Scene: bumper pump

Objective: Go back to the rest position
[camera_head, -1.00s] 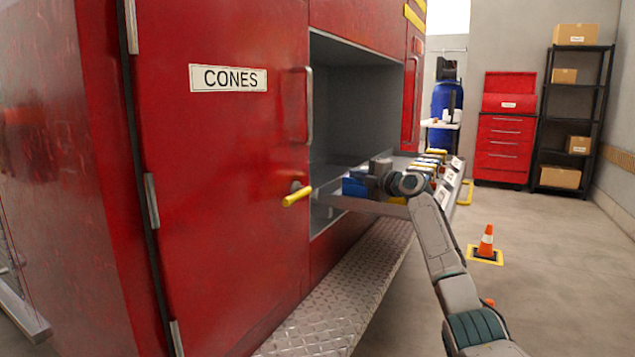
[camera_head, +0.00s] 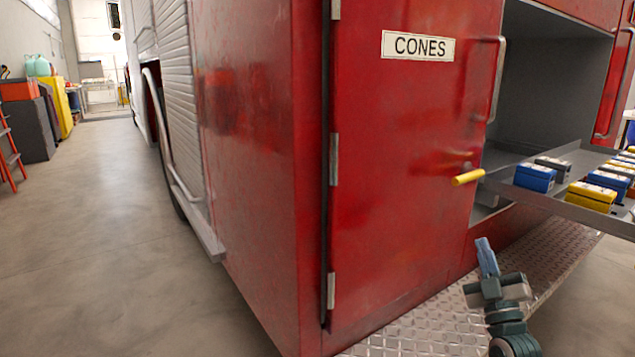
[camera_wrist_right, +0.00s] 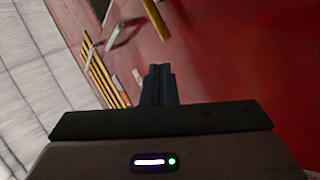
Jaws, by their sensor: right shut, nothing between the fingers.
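My right gripper (camera_head: 487,258) is in the lower right of the head view, in front of the red truck's diamond-plate step (camera_head: 400,335). Its fingers point up and are together, with nothing between them. They also show shut and empty in the right wrist view (camera_wrist_right: 158,72), with red bodywork beyond. The red door (camera_head: 400,170) labelled CONES is shut and has a yellow handle (camera_head: 468,177). My left gripper is out of view.
A pulled-out tray (camera_head: 570,208) with blue, yellow and grey boxes juts from the open compartment (camera_head: 550,90) at the right. The truck's corner and side fill the middle. Open floor (camera_head: 120,230) lies at the left, with a yellow cabinet (camera_head: 58,105) and a dark cabinet (camera_head: 32,130) beyond.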

